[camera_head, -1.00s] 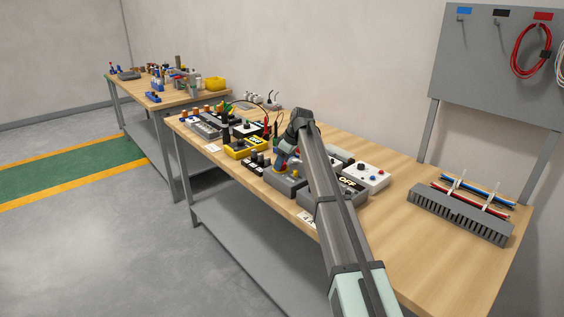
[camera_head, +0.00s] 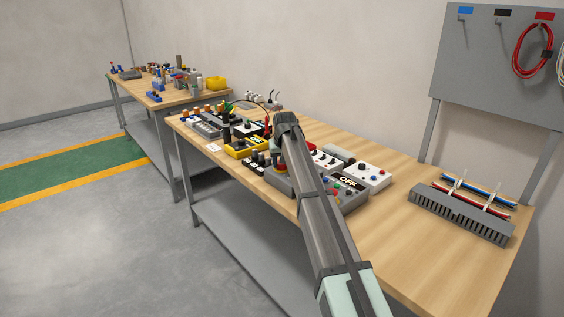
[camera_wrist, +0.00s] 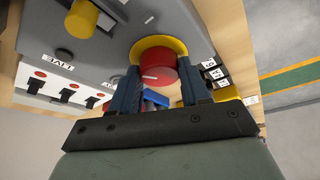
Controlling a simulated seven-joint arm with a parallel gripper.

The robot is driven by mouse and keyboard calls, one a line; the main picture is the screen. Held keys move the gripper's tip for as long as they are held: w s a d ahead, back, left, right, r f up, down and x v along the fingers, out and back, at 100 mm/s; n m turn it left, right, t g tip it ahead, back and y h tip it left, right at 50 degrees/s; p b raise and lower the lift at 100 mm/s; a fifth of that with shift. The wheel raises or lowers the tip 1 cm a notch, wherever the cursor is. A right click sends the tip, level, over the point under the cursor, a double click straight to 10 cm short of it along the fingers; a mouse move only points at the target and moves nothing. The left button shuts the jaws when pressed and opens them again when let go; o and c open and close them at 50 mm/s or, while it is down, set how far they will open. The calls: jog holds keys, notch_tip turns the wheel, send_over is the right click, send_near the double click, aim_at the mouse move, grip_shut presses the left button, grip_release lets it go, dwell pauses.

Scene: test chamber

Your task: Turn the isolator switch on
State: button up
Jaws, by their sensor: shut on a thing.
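The isolator switch is a round red knob (camera_wrist: 153,68) on a yellow ring (camera_wrist: 160,42), fixed to a grey box (camera_wrist: 110,45) in the wrist view. A short white mark shows on the knob's side. My gripper (camera_wrist: 160,82) has one dark finger on each side of the knob and is shut on it. In the head view my arm covers most of the switch. Part of its grey box (camera_head: 277,181) shows left of the arm. Small white labels beside the knob are too blurred to read.
A yellow knob (camera_wrist: 81,18) and a panel marked LIVE (camera_wrist: 62,66) sit near the switch.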

jog(key=m+h, duration=0.1)
jog(key=m, duration=0.2)
jog(key=m+h, duration=0.1)
jog(key=m, duration=0.2)
jog(key=shift+a+m+h, duration=0.15)
jog(key=shift+m+h, duration=0.15)
dwell(0.4)
jog(key=o, duration=1)
jog(key=shift+o, duration=0.2)
jog(key=v, duration=1.3)
jog(key=shift+r, duration=0.45)
jog(key=shift+a, duration=0.1)
